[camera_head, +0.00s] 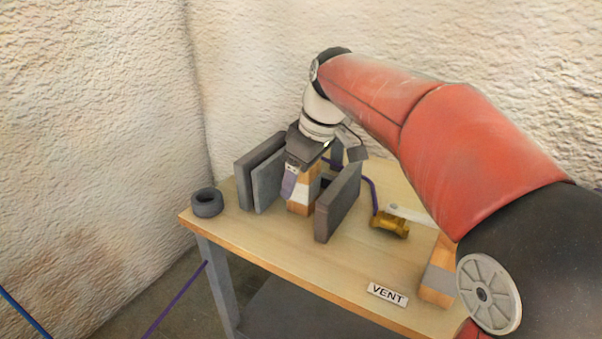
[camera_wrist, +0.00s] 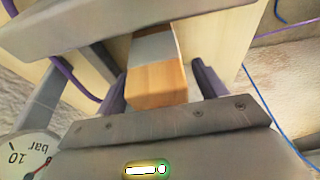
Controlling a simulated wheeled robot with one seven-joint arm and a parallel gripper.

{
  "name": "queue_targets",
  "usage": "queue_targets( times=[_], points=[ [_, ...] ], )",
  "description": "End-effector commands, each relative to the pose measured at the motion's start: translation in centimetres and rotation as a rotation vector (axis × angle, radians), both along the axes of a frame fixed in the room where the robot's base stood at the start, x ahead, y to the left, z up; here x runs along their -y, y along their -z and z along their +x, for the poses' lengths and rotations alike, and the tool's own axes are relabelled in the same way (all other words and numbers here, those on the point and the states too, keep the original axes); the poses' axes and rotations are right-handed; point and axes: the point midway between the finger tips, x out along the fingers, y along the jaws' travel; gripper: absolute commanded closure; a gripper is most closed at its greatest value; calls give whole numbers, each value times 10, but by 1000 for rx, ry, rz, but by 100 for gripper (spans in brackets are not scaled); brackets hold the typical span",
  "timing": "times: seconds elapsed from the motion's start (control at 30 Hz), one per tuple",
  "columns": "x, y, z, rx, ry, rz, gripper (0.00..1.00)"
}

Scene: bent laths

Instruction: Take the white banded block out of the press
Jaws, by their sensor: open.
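The white banded block (camera_head: 299,206) is wooden and stands upright in the press, between its grey plates. The wrist view shows its wooden end and pale band (camera_wrist: 154,46). The right press plate (camera_head: 338,205) is apart from the left plates (camera_head: 247,177); a grey plate (camera_wrist: 110,22) also crosses the top of the wrist view. My gripper (camera_head: 304,180) is over the block from above. In the wrist view its two purple fingers (camera_wrist: 161,88) stand open on either side of the block. A gap shows at the right finger; contact at the left is unclear.
A brass valve (camera_head: 390,224) with a pale lever is right of the press. A VENT label (camera_head: 387,294) lies near the front edge. A grey-banded wooden block (camera_head: 437,283) stands partly behind my arm. A dark ring (camera_head: 207,203) is at the left corner. A pressure gauge (camera_wrist: 22,158) shows lower left.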

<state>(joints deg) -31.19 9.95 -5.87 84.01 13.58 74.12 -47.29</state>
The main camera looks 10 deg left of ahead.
Motion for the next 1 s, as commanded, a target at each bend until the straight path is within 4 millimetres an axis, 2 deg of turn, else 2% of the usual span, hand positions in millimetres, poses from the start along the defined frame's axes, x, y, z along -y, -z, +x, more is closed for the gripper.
queue_targets(
  times=[0.23, 0.5, 0.7, 1.0],
  points=[
    [2, -6, 0, 1, 0, 1, 29],
    [14, -49, -4, 3, 2, 1, 29],
    [20, -71, -7, 1, 0, 1, 29],
    [22, -75, -8, 0, 0, -1, 29]
  ],
)
